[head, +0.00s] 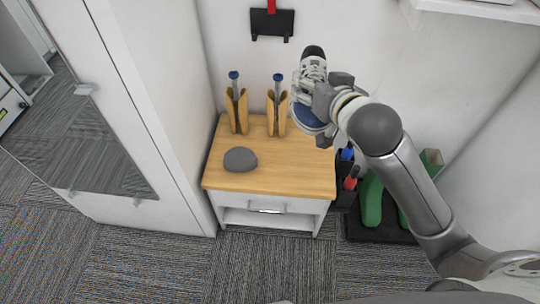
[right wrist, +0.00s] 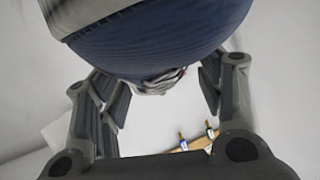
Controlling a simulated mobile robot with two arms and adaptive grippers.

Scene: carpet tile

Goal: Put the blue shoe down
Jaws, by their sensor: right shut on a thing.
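The blue shoe (head: 308,119) has a blue part at its lower end, and a white and grey upper with laces above. It is tilted steeply, close to the wall and above the back right of the wooden-topped cabinet (head: 290,180). My right gripper (head: 325,98) is shut on the shoe and holds it in the air. In the right wrist view the shoe's blue surface (right wrist: 150,50) fills the top between the fingers of the gripper (right wrist: 155,88). The gripper covers part of the shoe. My left gripper is not in view.
On the cabinet stand two wooden holders (head: 236,110) with blue-topped items, and a grey rounded object (head: 240,159). The front middle of the top is clear. Green boots (head: 372,199) stand on a dark tray (head: 378,236) at right. A black wall rack (head: 272,23) hangs above.

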